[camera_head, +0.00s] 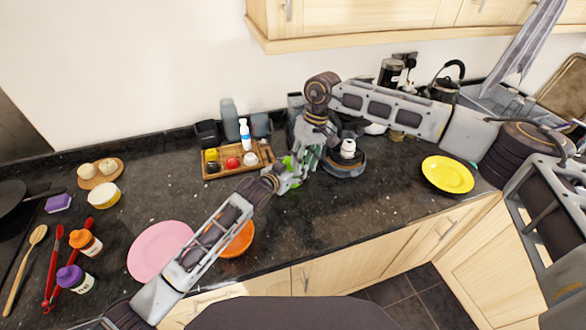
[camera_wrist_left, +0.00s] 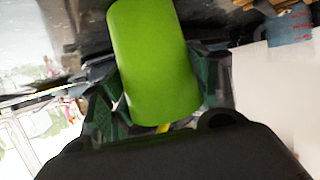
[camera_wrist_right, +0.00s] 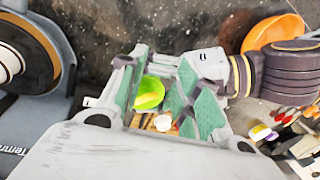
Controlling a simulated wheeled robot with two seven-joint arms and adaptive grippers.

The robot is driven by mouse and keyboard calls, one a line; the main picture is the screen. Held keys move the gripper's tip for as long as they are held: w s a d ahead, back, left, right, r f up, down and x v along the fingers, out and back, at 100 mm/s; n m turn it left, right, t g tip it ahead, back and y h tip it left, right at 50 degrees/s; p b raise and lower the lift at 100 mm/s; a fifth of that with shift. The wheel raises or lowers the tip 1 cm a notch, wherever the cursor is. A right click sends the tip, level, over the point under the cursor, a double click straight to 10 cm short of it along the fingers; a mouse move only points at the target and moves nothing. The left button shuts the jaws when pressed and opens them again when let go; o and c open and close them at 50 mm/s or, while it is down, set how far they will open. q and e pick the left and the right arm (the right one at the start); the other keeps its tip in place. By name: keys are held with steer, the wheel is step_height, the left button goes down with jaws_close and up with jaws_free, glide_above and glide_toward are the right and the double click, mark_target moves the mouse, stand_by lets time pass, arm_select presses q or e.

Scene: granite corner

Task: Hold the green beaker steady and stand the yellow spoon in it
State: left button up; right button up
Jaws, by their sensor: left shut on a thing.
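My left gripper (camera_head: 285,182) is shut on the green beaker (camera_head: 289,163), which fills the space between its fingers in the left wrist view (camera_wrist_left: 152,65). In the right wrist view the beaker (camera_wrist_right: 150,92) shows its mouth, with a yellow patch inside that looks like part of the yellow spoon (camera_wrist_right: 147,101). A small yellow piece also shows past the beaker's end in the left wrist view (camera_wrist_left: 163,128). Most of the spoon is hidden. My right gripper (camera_wrist_right: 165,95) is over the beaker, its fingers apart on either side of the mouth.
A wooden tray (camera_head: 212,174) with small jars and a white bottle (camera_head: 245,134) stands behind. A pink plate (camera_head: 158,250) and an orange bowl (camera_head: 238,240) lie in front under my left arm. A yellow plate (camera_head: 448,174) is at right. A dark round appliance stands close by my right gripper.

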step_height(320, 180, up, 11)
steer(key=w+d, duration=0.1)
steer(key=d, duration=0.1)
stand_by(0.4)
steer(key=shift+f, duration=0.15)
stand_by(0.6)
steer(key=s+a+f+n+t+h, duration=0.1)
steer(key=s+a+f, duration=0.15)
steer(key=f, duration=0.25)
steer(key=shift+w+a+r+m+t+h, duration=0.15)
steer(key=shift+w+r+m+t, duration=0.25)
steer(key=shift+m+t, duration=0.55)
steer(key=shift+w+a+r+m+t+h, duration=0.1)
steer(key=shift+w+a+r+m+t, duration=0.3)
steer(key=shift+m, duration=0.85)
steer(key=shift+w+d+r+m+t+h, duration=0.2)
steer(key=shift+w+m+t, duration=0.25)
steer(key=shift+m+t, duration=0.6)
steer(key=shift+a, duration=0.15)
